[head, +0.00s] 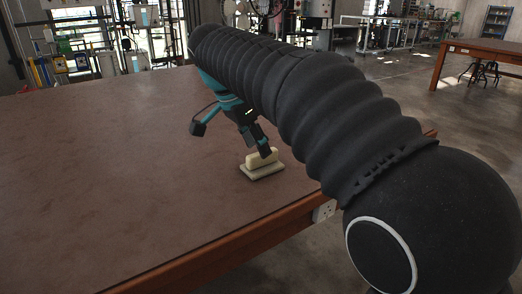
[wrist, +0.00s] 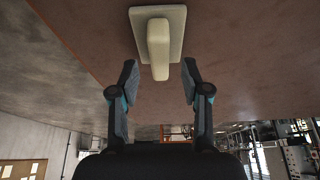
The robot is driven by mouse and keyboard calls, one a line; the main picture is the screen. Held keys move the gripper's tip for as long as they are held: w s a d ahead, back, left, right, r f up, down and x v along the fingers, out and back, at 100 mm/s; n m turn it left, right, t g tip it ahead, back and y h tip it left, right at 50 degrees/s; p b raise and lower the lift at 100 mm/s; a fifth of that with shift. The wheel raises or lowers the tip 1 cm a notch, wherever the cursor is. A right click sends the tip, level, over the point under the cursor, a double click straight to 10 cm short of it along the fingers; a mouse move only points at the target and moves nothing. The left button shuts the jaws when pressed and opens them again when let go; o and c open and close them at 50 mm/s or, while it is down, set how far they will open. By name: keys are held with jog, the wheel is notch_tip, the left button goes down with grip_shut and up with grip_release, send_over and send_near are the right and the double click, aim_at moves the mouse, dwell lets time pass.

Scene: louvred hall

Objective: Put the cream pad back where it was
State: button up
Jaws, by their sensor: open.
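The cream pad (head: 263,172) lies on the brown table near its front edge, a flat base with a raised block-like grip on top. In the wrist view the pad (wrist: 174,50) is at the top centre, its raised grip (wrist: 158,48) pointing down towards the space between my fingers. My gripper (head: 262,146) is open in the head view, with a fingertip close by the grip. In the wrist view my gripper (wrist: 158,75) has its two fingers apart on either side of the grip's near end, and neither visibly touches it. My arm hides part of the table in the head view.
The brown table (head: 110,170) is broad and bare to the left of the pad. Its wooden front edge (head: 240,240) runs close below the pad. Another wooden table (head: 490,48) with stools stands far right. Shelves and equipment line the back.

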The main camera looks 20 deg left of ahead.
jog(key=p+v, duration=0.1)
jog(key=v, duration=0.7)
jog(key=shift+r+p, duration=0.25)
jog(key=shift+p, duration=0.05)
jog(key=shift+s, duration=0.1)
jog(key=s+d+f+n+y, duration=0.1)
jog(key=d+f+n, duration=0.1)
jog(key=d, duration=0.8)
jog(key=s+d+f+n+y, duration=0.1)
jog(key=s+d+f+n, duration=0.1)
jog(key=d, duration=0.8)
jog(key=s+d+f+n+t+y, duration=0.1)
jog(key=s+d+f+n, duration=0.3)
jog(key=s+d+f, duration=1)
jog(key=shift+s+d+f+t, duration=0.25)
jog(key=shift+s+f+t, duration=0.3)
jog(key=shift+f, duration=0.4)
jog(key=shift+w, duration=0.1)
